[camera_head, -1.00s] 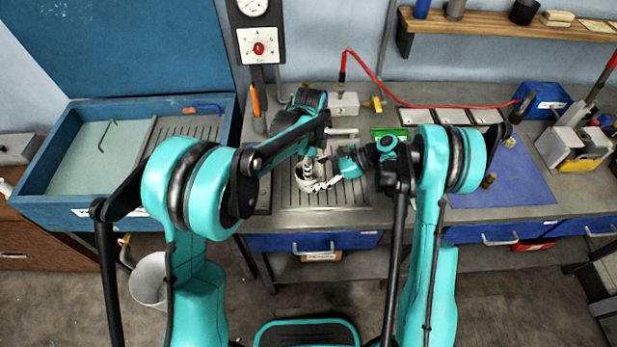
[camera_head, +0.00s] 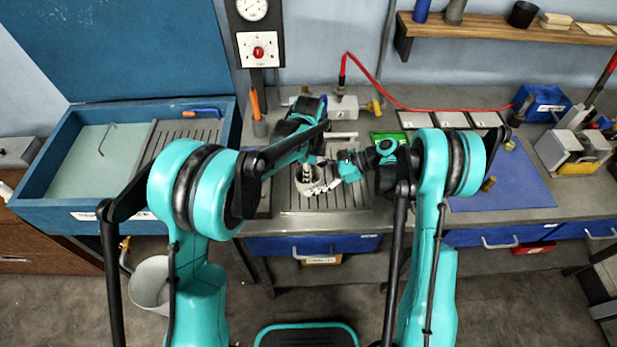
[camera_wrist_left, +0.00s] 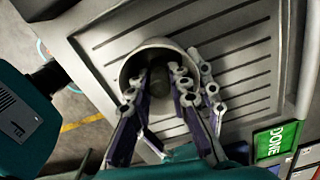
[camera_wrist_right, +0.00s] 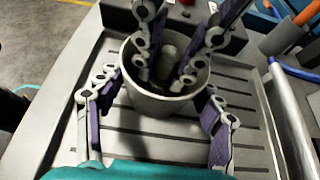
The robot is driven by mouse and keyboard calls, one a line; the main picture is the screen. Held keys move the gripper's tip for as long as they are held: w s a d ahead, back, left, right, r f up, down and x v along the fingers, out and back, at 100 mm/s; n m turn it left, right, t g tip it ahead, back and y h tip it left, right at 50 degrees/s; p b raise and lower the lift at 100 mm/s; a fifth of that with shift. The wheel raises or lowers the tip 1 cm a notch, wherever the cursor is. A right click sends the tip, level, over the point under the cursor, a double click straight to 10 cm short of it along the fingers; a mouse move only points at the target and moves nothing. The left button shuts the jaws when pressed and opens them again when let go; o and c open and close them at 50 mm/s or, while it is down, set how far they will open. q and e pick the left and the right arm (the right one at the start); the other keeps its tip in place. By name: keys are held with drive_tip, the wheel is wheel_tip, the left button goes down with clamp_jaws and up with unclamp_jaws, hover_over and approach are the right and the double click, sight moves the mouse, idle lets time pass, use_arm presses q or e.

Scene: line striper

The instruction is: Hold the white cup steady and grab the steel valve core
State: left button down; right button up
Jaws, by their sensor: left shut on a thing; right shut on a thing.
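The white cup (camera_head: 313,188) stands upright on the grooved grey tray (camera_head: 350,197) in the head view. It also shows in the left wrist view (camera_wrist_left: 150,50) and the right wrist view (camera_wrist_right: 160,103). The steel valve core (camera_wrist_right: 172,46) is a grey rounded piece inside the cup, partly hidden by fingers; the left wrist view shows it dark (camera_wrist_left: 159,82). My left gripper (camera_wrist_left: 157,84) reaches down into the cup and is shut on the core. My right gripper (camera_wrist_right: 160,86) is shut on the cup's outside, one finger on each side.
A green DONE card (camera_wrist_left: 275,141) lies beside the tray. A blue mat (camera_head: 505,185) is at right and a blue bin (camera_head: 75,208) at left. A valve block with a red hose (camera_head: 338,105) stands behind the tray. My two hands are very close together.

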use_arm(q)
wheel_tip(320, 180, up, 9)
drive_tip(key=shift+f, duration=0.1)
use_arm(e)
drive_tip(key=o, duration=0.9)
drive_tip(key=shift+d, duration=0.1)
drive_tip(key=v, duration=1.2)
drive_tip(key=shift+f, duration=0.1)
